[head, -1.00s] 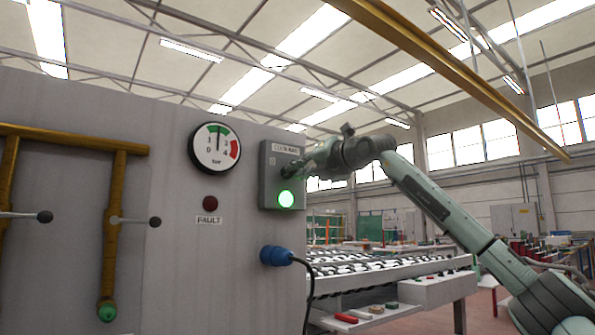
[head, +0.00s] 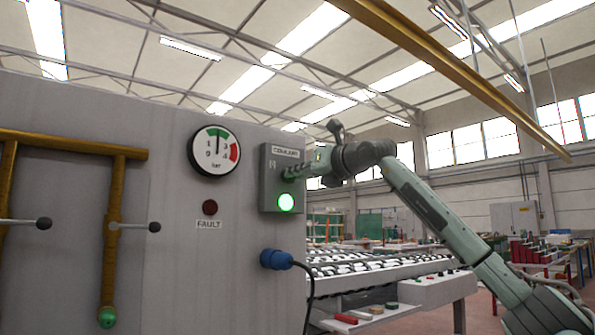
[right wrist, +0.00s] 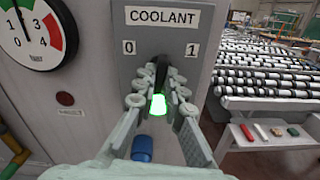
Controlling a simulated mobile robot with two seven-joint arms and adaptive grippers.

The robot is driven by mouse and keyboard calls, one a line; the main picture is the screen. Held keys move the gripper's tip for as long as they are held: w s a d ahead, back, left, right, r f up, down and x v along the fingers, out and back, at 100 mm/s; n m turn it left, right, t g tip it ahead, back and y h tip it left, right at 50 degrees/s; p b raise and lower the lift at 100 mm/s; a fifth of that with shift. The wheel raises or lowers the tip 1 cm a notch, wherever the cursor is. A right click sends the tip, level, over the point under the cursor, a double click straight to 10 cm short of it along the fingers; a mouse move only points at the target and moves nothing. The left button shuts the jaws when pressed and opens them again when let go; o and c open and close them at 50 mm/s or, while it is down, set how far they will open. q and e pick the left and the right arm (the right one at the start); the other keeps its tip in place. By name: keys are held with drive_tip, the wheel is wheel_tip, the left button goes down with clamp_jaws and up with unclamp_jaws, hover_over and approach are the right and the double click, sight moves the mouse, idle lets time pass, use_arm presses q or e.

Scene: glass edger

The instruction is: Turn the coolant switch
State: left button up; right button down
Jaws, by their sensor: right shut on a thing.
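The coolant switch box (head: 270,196) is a grey box at the right end of the machine panel, with a lit green lamp (head: 286,202). In the right wrist view its COOLANT label (right wrist: 163,16) is above the marks 0 and 1. The dark switch handle (right wrist: 162,70) sits below and between these marks and looks about upright; the fingers partly hide it. My right gripper (head: 290,173) reaches in from the right and is shut on the handle, its fingers (right wrist: 160,82) on either side. My left gripper is not in view.
A pressure gauge (head: 214,150) and a dark red fault lamp (head: 210,207) are left of the box. A blue plug (head: 276,259) with a black cable sticks out below it. Yellow pipes (head: 112,230) with valve levers are at far left. A roller conveyor (head: 380,266) stands behind, right.

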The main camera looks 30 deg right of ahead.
use_arm(q)
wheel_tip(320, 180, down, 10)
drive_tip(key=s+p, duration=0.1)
drive_tip(key=p, duration=0.3)
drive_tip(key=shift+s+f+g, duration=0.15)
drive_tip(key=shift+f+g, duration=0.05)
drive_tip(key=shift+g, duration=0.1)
use_arm(e)
drive_tip(key=shift+n, duration=5.1)
drive_tip(key=c, duration=1.6)
unclamp_jaws()
